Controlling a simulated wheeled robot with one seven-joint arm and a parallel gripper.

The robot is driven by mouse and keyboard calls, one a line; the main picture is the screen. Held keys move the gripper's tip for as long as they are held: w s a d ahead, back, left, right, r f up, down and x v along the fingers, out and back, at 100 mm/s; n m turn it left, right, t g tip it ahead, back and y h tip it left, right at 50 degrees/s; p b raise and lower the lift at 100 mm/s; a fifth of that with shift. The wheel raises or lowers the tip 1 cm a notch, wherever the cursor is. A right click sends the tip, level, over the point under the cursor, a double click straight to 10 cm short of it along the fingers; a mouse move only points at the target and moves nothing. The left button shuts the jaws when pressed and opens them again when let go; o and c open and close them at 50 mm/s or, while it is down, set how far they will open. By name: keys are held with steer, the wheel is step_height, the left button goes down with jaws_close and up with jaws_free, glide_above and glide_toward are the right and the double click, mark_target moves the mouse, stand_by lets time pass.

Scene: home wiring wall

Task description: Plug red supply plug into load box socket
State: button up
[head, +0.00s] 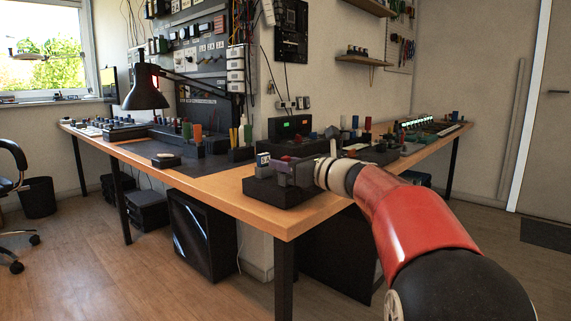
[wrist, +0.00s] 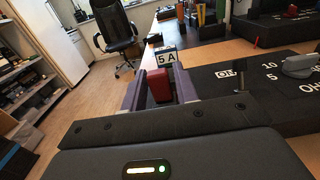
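A red plug (wrist: 159,86) stands between the two purple fingers of my gripper (wrist: 160,92) in the wrist view. The fingers flank it closely, but I cannot tell whether they press on it. A dark box marked "OHM", "10" and "5" (wrist: 275,85) lies right of my gripper in the wrist view, with a grey knob.
The wooden table (head: 240,205) has a free strip along its front edge. A black desk lamp (head: 146,90) stands at the left. An office chair (wrist: 115,30) is beyond the table.

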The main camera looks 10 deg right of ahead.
steer(key=o, duration=0.3)
steer(key=v, duration=0.8)
steer(key=shift+w, duration=0.1)
steer(key=shift+a, duration=0.1)
